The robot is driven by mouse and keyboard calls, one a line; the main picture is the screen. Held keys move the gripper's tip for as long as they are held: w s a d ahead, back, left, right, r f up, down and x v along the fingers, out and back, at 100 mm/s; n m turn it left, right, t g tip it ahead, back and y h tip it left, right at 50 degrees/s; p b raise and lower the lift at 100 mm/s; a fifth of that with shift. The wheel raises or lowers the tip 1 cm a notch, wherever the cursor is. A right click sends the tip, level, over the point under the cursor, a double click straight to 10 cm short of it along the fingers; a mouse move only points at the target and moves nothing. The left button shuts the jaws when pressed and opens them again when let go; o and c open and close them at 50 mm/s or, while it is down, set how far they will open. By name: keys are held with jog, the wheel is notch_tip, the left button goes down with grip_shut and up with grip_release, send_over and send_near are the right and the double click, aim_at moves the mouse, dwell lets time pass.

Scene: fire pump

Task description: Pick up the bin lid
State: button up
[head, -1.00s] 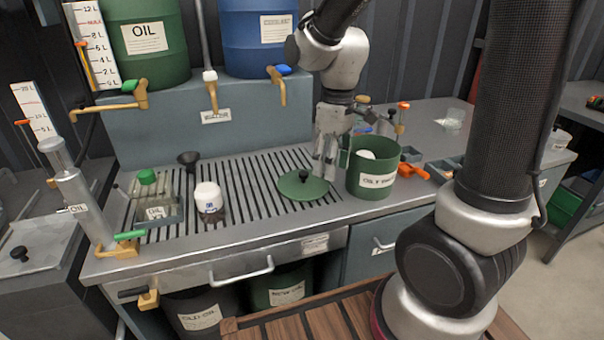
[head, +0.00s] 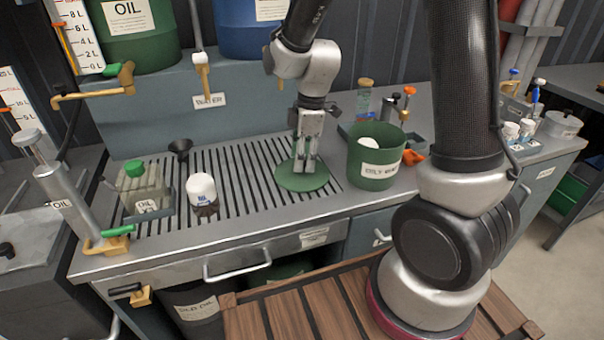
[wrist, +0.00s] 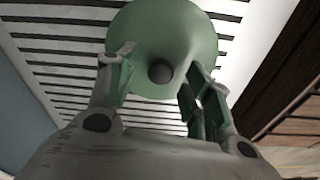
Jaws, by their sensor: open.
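The green round bin lid (head: 296,182) lies on the slatted grate of the bench, left of the green bin. Its dark knob (wrist: 160,71) shows in the wrist view, between the two fingers. My gripper (head: 304,170) points down over the lid in the head view and hides the knob there. In the wrist view my gripper (wrist: 157,78) is open, with a finger on either side of the knob. I cannot tell whether the fingertips touch the lid. The open green bin (head: 376,160), labelled as an oily bin, holds something white.
Small bottles and an orange-handled tool stand behind and right of the bin. Oil and water drums stand above at the back.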

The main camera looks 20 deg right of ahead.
notch_tip(320, 180, down, 2)
jog(key=shift+a+f, duration=0.1)
jog(key=shift+a, duration=0.05)
jog(key=shift+c, duration=0.4)
grip_shut()
